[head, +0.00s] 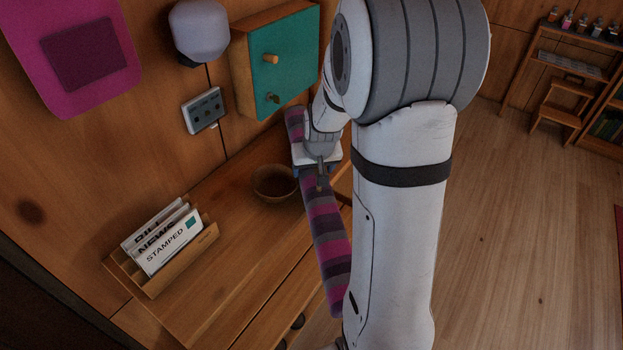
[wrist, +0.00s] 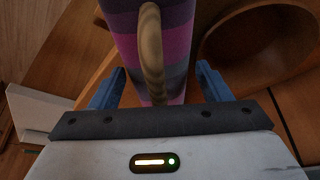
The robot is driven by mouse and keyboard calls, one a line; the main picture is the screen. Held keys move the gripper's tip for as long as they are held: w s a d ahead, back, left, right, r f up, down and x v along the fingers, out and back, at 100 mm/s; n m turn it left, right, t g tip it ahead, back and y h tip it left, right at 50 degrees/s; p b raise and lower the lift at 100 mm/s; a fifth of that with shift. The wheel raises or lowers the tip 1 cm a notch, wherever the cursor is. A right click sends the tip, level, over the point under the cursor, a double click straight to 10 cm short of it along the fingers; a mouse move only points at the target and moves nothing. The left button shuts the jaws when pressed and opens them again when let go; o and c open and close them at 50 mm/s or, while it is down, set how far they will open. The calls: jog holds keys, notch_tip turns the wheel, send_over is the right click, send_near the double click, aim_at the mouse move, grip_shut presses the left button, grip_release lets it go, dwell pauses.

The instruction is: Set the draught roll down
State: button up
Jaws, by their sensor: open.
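The draught roll (head: 325,235) is a long stuffed roll with purple, pink and grey stripes, running along the right side of the wooden cabinet top in the head view. My gripper (head: 317,172) is over its upper part. In the wrist view the roll (wrist: 182,50) lies between my blue fingertips (wrist: 160,85), with gaps on both sides, and its tan loop (wrist: 151,50) stands between them. My gripper is open. My arm hides part of the roll, and I cannot tell whether the roll rests fully on the top.
A brown bowl (head: 273,185) stands just left of the roll; it also shows in the wrist view (wrist: 262,45). A letter rack (head: 205,243) with cards is at the left of the cabinet top (head: 235,215). A teal wall box (head: 290,60) and a socket plate (head: 204,110) are behind.

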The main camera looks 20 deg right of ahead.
jog(key=shift+s+d+r, duration=0.2)
jog(key=shift+s, duration=0.2)
jog(key=shift+w+a+f, duration=0.1)
jog(key=shift+w+f, duration=0.05)
jog(key=shift+w, duration=0.1)
jog(key=shift+c, duration=1.2)
jog(key=shift+s, duration=0.15)
jog(key=c, duration=1)
jog(key=shift+o, duration=0.2)
jog(key=shift+r, duration=0.7)
jog(key=shift+s+d+r+b, duration=0.15)
jog(key=shift+r+b, duration=0.1)
jog(key=shift+r, duration=0.35)
jog(key=shift+s+d+r+b, duration=0.15)
jog(key=shift+r+b, duration=0.05)
jog(key=shift+r, duration=0.35)
jog(key=s+d+b, duration=0.3)
jog(key=s+d, duration=0.6)
jog(key=s, duration=0.5)
jog(key=shift+d, duration=0.15)
